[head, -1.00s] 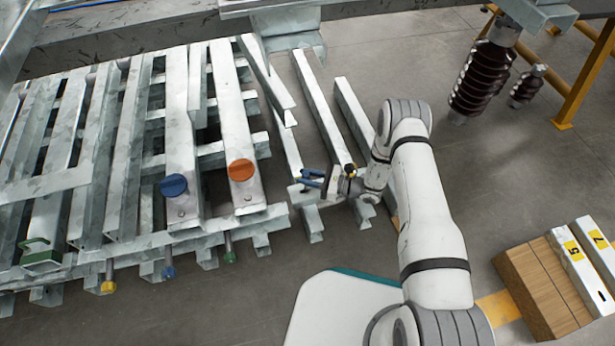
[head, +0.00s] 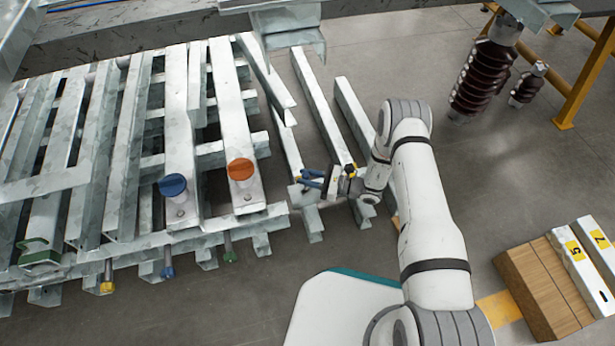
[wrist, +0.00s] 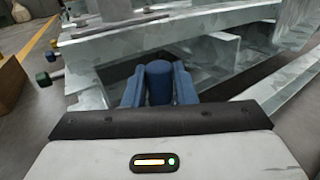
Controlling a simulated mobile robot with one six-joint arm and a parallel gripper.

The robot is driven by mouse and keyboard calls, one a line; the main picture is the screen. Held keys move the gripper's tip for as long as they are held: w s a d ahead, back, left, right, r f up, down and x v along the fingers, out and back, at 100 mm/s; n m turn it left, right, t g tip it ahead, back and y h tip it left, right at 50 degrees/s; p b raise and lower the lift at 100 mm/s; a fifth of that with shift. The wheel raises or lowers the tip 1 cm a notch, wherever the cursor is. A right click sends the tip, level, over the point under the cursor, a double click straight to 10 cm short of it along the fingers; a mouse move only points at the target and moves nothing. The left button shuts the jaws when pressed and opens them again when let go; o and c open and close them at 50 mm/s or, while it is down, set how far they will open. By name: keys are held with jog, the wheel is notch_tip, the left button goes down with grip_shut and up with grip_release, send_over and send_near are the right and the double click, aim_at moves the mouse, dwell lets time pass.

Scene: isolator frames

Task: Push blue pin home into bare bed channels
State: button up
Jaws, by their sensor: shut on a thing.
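My gripper (head: 309,179) has blue fingers, which also show in the wrist view (wrist: 158,88). It is shut on a blue cylindrical head, the blue pin (wrist: 159,80), seen between the fingers. The pin's shaft is hidden, so I cannot tell how deep it sits. The gripper is at the near end of the bare bed channels (head: 319,100), long grey steel bars right of the loaded rack. In the wrist view, a galvanized channel wall (wrist: 200,28) lies just beyond the pin. In the head view the pin cannot be told apart from the fingers.
The loaded rack (head: 125,140) on the left carries a blue disc (head: 173,185) and an orange disc (head: 240,169). Yellow (head: 107,287), blue (head: 168,271) and green (head: 230,256) pins hang at its front. Wooden blocks (head: 545,285) stand at right.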

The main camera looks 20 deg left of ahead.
jog(key=shift+f+b, duration=0.9)
jog(key=shift+f, duration=1.05)
jog(key=o, duration=1.1)
jog(key=d+p, duration=0.2)
jog(key=d, duration=0.5)
jog(key=shift+w+r+p, duration=0.1)
jog(key=shift+p, duration=0.2)
jog(key=shift+d, duration=0.45)
